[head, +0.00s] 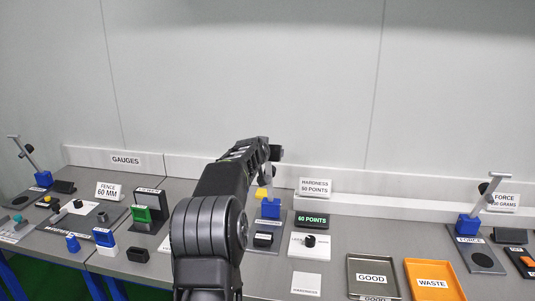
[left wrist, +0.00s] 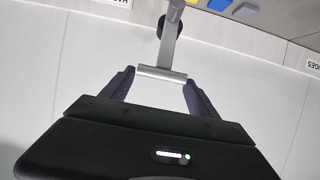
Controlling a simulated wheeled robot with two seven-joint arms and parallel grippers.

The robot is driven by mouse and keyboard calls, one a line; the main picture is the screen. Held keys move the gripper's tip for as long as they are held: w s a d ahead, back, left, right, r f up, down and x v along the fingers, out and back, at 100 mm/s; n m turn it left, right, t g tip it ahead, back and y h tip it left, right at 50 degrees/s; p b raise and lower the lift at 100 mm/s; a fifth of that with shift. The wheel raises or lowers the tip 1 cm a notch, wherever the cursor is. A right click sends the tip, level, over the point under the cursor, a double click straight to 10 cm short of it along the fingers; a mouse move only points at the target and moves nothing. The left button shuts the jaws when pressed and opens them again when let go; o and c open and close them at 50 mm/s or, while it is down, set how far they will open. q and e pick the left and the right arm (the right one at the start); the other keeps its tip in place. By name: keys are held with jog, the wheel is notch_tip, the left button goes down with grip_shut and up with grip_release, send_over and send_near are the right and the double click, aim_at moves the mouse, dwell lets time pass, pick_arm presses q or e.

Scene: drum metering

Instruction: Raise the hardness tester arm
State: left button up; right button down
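The hardness tester, with a blue base block (head: 270,208), stands at the back of the table, in the middle of the head view. My left arm covers most of its tilting arm there. In the left wrist view the grey tester arm (left wrist: 169,45) ends in a crossbar handle (left wrist: 162,74). The two fingers of my left gripper (left wrist: 160,79) are wide apart, one at each end of the crossbar. I cannot tell whether they touch it. In the head view the left gripper is hidden behind my wrist. My right gripper is not in view.
A green "60 POINTS" display (head: 312,219) and a white plate with a black knob (head: 309,241) stand right of the tester. A grey GOOD tray (head: 350,262) and an orange WASTE tray (head: 411,268) lie farther right. A force tester (head: 467,224) stands at the far right.

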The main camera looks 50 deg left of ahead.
pick_arm(q)
jog(key=shift+o, duration=1.3)
jog(key=shift+f, duration=0.1)
jog(key=b+v, duration=0.1)
jog(key=v, duration=0.7)
jog(key=shift+f, duration=0.1)
